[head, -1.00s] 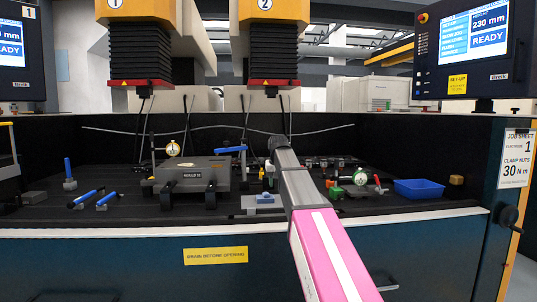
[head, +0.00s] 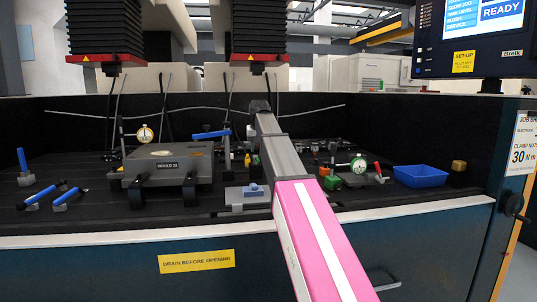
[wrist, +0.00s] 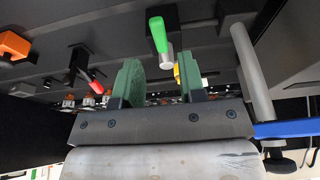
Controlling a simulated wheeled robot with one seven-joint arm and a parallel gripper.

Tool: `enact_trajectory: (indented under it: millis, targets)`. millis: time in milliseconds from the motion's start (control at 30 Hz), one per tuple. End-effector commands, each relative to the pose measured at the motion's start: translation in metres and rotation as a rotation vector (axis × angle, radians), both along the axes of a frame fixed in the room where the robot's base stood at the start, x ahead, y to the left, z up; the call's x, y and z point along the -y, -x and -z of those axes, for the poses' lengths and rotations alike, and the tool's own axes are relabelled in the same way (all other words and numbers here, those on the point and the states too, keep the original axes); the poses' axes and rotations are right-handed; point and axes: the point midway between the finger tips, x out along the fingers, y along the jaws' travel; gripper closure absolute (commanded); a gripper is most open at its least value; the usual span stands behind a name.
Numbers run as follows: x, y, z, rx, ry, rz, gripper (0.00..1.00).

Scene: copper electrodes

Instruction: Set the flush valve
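In the wrist view a green-handled lever (wrist: 158,35) on a small grey metal fitting shows just beyond my gripper (wrist: 160,80), its base roughly in line with the gap between the fingers. A red-handled lever (wrist: 90,79) on a dark block is to the left. No label shows which lever is the flush valve. My gripper's two green fingers are apart, with nothing held between them. Part of something yellow shows behind the right finger. In the head view my arm hides the gripper; the red lever (head: 378,170) stands right of the arm.
A grey block (head: 168,170) on dark clamps and a blue-handled tool (head: 212,134) are left of my arm. A blue tray (head: 420,176) is at right. In the wrist view a grey post (wrist: 252,75) and a blue bar (wrist: 285,129) are close at right. The tank's front wall (head: 110,235) is near.

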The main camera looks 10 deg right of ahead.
Motion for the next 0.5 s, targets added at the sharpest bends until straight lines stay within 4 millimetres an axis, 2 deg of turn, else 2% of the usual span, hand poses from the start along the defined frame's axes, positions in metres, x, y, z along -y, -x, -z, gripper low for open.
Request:
enact_trajectory:
  millis: [500]
  targets:
    - [0.000, -0.015, 0.048, 0.000, 0.000, 0.000, 0.63]
